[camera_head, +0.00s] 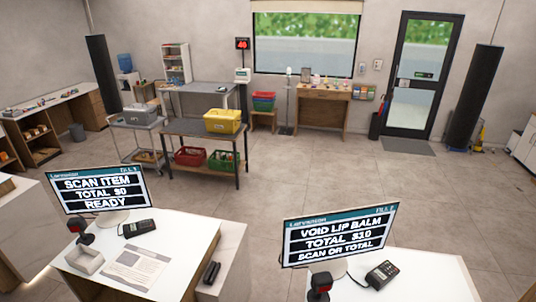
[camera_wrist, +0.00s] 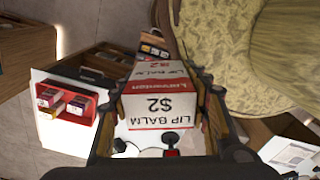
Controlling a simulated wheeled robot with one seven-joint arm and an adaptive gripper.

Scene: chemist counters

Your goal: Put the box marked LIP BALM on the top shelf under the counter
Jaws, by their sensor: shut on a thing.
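The box marked LIP BALM (camera_wrist: 158,107) is white with red edges and a "$2" price. It is held in my gripper (camera_wrist: 164,95) in the wrist view, its lettering upside down. The two fingers are shut on its left and right sides. In the head view I see neither the box nor my gripper. A counter at the left wall (camera_head: 48,103) has open wooden shelves beneath it, with small goods on them. I cannot tell which counter's top shelf is meant.
Two white counters stand in front, with a till screen reading SCAN ITEM (camera_head: 98,190) and another reading VOID LIP BALM (camera_head: 340,235). A table with a yellow basket (camera_head: 222,121) stands beyond. The middle floor is clear.

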